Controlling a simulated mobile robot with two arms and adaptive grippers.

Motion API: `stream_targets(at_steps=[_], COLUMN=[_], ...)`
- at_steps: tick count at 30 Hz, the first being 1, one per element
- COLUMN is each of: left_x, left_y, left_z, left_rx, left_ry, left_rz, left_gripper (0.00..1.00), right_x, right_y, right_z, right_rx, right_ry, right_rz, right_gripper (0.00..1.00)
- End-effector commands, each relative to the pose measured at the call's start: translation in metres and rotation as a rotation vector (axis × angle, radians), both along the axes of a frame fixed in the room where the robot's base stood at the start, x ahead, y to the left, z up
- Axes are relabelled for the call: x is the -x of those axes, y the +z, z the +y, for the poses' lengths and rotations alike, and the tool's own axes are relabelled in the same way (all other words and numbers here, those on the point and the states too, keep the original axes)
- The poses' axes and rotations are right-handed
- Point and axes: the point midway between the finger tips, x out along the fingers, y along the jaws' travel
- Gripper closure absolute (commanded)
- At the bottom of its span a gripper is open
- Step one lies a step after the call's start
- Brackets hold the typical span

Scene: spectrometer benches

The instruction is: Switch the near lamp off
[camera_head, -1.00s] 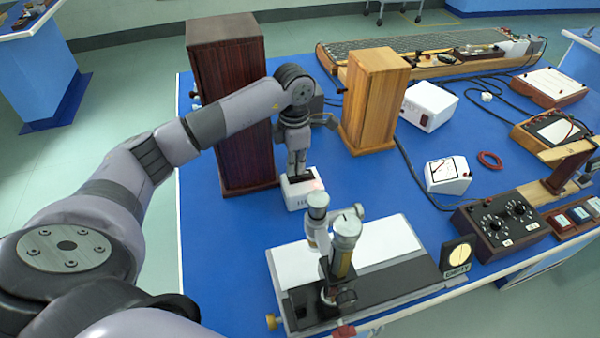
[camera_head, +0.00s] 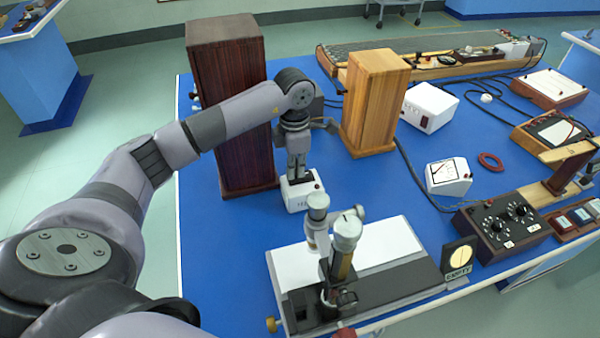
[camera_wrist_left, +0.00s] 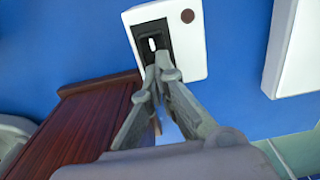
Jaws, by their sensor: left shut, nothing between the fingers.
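A small white switch box (camera_head: 303,197) stands on the blue bench in front of the tall dark wooden housing (camera_head: 230,100). In the left wrist view the white box (camera_wrist_left: 190,55) has a black rocker switch (camera_wrist_left: 152,42) and a round dark red-brown indicator (camera_wrist_left: 187,16), which looks unlit. My left gripper (camera_head: 300,179) is shut and empty, pointing down at the box top. In the left wrist view its fingertips (camera_wrist_left: 157,70) are at the near end of the rocker; whether they touch it I cannot tell. My right gripper is out of view.
A pale wooden housing (camera_head: 374,100) stands right of my left gripper, with a white box (camera_head: 429,107) beside it. A brass microscope-like instrument (camera_head: 343,245) on a black and white base is close in front. A meter (camera_head: 448,177) and dial box (camera_head: 501,226) are right.

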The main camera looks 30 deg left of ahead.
Motion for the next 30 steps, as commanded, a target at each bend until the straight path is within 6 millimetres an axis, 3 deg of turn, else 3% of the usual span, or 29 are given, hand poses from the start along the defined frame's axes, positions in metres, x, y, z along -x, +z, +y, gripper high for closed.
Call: stream_targets(at_steps=[21, 30], left_x=[-0.001, -0.001], left_y=[0.062, 0.066], left_z=[0.001, 0.0], left_rx=[0.0, 0.0], left_ry=[0.0, 0.001], left_rz=[-0.004, -0.004], left_gripper=[1.0, 1.0], right_x=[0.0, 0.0], right_y=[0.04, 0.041], right_z=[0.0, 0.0], right_rx=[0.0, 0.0], right_ry=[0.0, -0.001], right_rz=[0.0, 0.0], right_gripper=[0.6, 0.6])
